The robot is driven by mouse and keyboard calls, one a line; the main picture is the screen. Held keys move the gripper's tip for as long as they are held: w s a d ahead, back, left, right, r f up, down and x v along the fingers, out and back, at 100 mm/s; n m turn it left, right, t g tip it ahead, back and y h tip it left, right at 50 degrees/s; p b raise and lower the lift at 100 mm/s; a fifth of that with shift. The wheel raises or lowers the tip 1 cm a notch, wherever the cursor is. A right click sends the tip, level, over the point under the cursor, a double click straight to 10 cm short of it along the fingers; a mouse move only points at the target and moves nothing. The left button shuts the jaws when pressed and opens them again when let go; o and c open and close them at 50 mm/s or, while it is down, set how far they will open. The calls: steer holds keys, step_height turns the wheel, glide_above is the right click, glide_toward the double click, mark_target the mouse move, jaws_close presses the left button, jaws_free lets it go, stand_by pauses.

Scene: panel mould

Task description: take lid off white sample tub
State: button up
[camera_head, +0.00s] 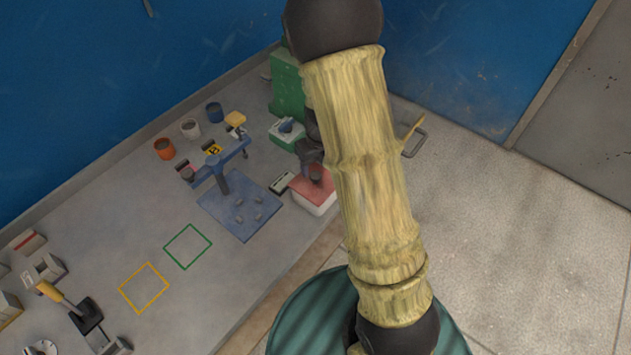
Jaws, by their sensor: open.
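The white sample tub (321,208) stands near the front edge of the bench, right of the blue plate. Its red lid (300,187) is on it, with a small dark knob (315,178) on top. My gripper (314,165) is dark and open, just above the knob. My own forearm hides part of it. I cannot tell whether its fingers are around the knob or only above it.
A blue stand (225,180) on a blue plate (240,217) is left of the tub. A green machine (287,90) stands behind. Orange (164,149), white (190,129) and dark blue (214,112) cups line the back. Green (187,246) and yellow (144,288) outlined squares are empty.

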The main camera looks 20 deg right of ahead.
mark_target(315, 175)
steer(key=shift+w+a+f+p, duration=0.1)
steer(key=shift+a+f+p, duration=0.05)
steer(key=shift+f, duration=1.15)
steer(key=shift+w+a+f+p, duration=0.1)
steer(key=shift+f+p, duration=0.05)
steer(key=shift+f, duration=1.15)
steer(key=c, duration=1)
